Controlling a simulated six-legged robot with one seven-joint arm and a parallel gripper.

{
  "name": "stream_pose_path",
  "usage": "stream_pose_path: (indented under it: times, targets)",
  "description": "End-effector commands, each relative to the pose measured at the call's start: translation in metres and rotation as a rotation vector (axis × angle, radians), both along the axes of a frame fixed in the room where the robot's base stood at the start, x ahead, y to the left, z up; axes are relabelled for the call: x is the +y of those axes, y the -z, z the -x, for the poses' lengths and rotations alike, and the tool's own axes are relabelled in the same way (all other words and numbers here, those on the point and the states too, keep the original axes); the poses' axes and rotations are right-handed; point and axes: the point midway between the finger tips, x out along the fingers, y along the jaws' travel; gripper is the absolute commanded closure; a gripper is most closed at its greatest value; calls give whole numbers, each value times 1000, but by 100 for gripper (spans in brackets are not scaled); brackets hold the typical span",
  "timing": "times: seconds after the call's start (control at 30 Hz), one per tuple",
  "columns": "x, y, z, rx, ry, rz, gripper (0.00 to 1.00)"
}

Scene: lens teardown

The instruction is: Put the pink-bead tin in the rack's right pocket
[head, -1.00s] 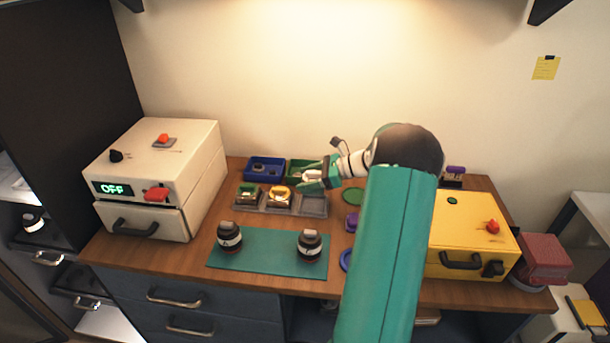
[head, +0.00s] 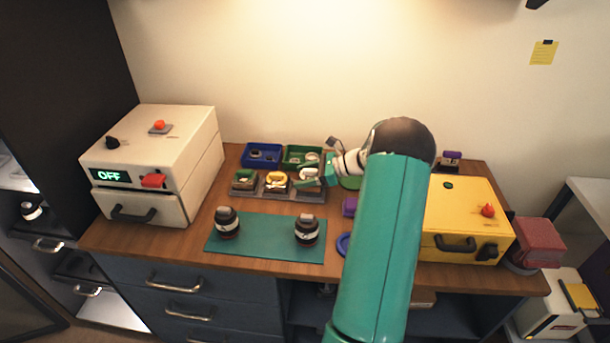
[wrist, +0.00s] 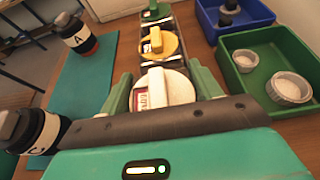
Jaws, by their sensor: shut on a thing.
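My gripper (wrist: 163,90) is shut on a tin with a round white lid, a raised white bar and a small pink-red label; this is the pink-bead tin (wrist: 177,85). In the head view my gripper (head: 312,178) is at the right pocket of the grey rack (head: 311,196), with the tin between its fingers. The tin's lower part is hidden, so I cannot tell if it rests on the pocket floor. A yellow-topped tin (head: 276,181) sits in the middle pocket and a green one (head: 244,179) in the left pocket.
Behind the rack are a blue tray (head: 263,146) and a green tray (wrist: 256,80) holding small round cups. Dark bottles (head: 227,222) (head: 306,229) stand on the teal mat (head: 265,245) in front. A white box (head: 165,150) stands left, a yellow box (head: 465,215) right.

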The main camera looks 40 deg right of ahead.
Motion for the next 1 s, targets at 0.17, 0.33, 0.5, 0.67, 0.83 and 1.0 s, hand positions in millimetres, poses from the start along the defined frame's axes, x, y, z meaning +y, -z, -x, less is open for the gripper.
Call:
stream_pose_path:
  times: [0.17,0.33,0.5,0.67,0.83,1.0]
  targets:
    - [0,0,0,0,0,0,59]
    - [0,0,0,0,0,0,59]
    - [0,3,0,1,0,-1,59]
    - [0,7,0,1,0,-1,59]
    - [0,11,0,0,0,0,59]
    - [-1,14,0,-1,0,1,59]
